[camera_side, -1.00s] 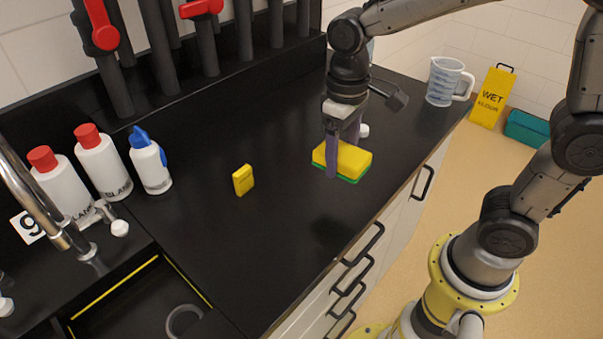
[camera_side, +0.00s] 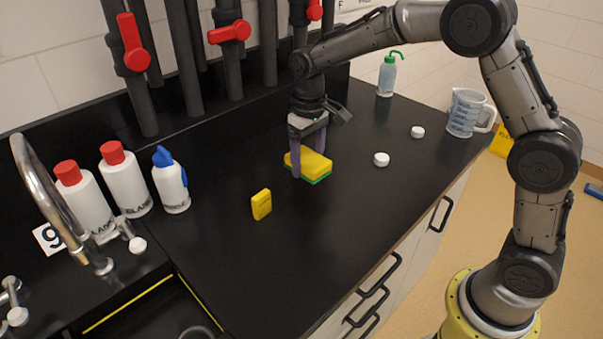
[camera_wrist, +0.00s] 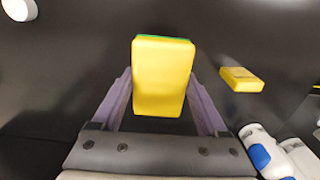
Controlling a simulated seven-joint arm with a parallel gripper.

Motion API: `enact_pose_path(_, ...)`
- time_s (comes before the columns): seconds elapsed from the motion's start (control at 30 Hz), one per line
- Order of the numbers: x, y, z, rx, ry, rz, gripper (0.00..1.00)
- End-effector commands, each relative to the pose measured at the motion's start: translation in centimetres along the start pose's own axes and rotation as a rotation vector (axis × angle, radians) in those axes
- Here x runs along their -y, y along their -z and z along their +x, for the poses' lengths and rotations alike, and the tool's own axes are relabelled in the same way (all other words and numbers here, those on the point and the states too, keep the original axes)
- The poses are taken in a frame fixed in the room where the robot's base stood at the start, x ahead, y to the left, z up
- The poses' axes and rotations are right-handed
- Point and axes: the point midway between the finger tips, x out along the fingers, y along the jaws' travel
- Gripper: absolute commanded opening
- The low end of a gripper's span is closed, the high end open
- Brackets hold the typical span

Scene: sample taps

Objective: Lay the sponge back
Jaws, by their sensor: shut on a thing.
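The sponge (camera_side: 313,163), yellow on top with a green underside, is between the purple fingers of my gripper (camera_side: 308,158) in the side view. In the wrist view the sponge (camera_wrist: 162,78) fills the space between the two fingers (camera_wrist: 160,105), its yellow face toward the camera and a thin green edge at the far end. My gripper is shut on it and points down over the black counter. The sponge is at or just above the counter; I cannot tell whether it touches.
A small yellow box (camera_side: 261,204) stands left of the sponge. Two white caps (camera_side: 381,159) (camera_side: 417,132) lie to the right, near a jug (camera_side: 466,112). Bottles (camera_side: 171,181) stand at the left by the sink. Pipes with red taps (camera_side: 230,32) rise behind. The front counter is clear.

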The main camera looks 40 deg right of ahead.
Motion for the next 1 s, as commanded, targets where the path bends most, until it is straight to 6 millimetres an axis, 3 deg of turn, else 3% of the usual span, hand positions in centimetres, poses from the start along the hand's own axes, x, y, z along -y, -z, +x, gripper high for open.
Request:
enact_pose_path(0.33, 0.1, 1.8, 2.2, 0.000, 0.000, 0.000, 0.16)
enact_pose_path(0.57, 0.1, 1.9, 5.2, 0.000, 0.000, 0.000, 0.16)
enact_pose_path(0.97, 0.1, 1.9, 5.7, 0.000, 0.000, 0.000, 0.16)
enact_pose_path(1.0, 0.1, 1.9, 5.7, -0.001, 0.000, 0.000, 0.81)
